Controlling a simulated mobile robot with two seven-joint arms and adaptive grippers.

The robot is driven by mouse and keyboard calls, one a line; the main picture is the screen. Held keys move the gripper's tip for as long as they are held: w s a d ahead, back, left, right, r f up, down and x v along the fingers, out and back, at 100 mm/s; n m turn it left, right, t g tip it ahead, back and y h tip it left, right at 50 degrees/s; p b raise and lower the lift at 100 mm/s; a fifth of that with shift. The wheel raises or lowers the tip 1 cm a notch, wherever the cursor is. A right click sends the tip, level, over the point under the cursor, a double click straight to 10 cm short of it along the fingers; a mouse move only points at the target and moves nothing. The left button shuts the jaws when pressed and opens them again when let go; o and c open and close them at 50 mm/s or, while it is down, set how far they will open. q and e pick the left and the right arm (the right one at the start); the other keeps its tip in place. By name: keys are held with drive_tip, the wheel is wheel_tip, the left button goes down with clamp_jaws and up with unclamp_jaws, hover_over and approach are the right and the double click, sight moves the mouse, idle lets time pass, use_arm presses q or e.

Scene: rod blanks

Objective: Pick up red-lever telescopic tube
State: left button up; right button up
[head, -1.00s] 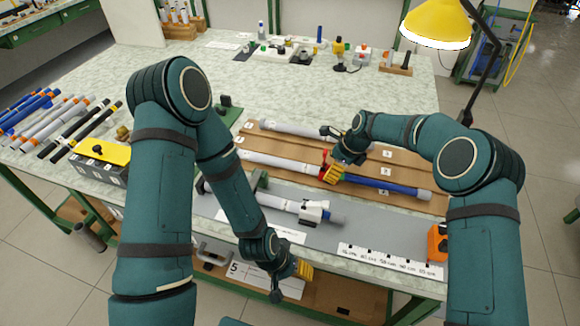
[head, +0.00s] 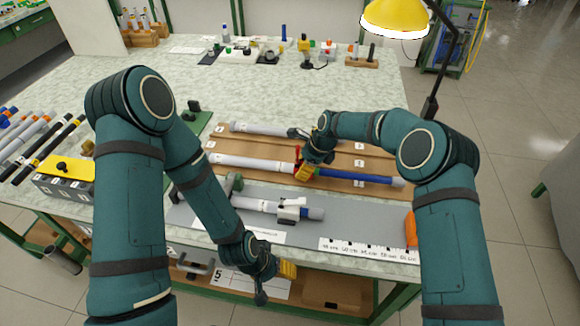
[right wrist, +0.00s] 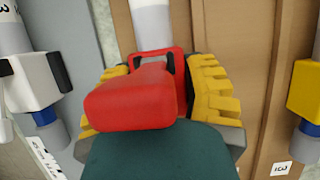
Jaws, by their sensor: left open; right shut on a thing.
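The red-lever telescopic tube (head: 250,163) has a white section on the left and a blue section on the right. It lies along the brown board, and I cannot tell whether it is raised at all. My right gripper (head: 305,172) is shut on it at the red clamp. In the right wrist view the red lever (right wrist: 130,100) sits between the yellow-padded fingers (right wrist: 165,92), with the white section beyond. My left gripper (head: 278,284) is open and empty, low in front of the table's front edge.
A tube with a white clamp (head: 291,209) lies on the grey mat (head: 345,228) in front. Another grey tube (head: 258,129) lies behind on the brown board (head: 375,161). Several rods and a yellow-topped box (head: 62,165) are at left. A yellow lamp (head: 395,18) hangs at back right.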

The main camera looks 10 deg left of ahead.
wheel_tip(320, 180, up, 18)
drive_tip(key=p, duration=0.3)
drive_tip(key=shift+f, duration=0.2)
drive_tip(key=shift+f+b, duration=2.55)
drive_tip(key=shift+f, duration=6.35)
drive_tip(key=shift+b, duration=0.3)
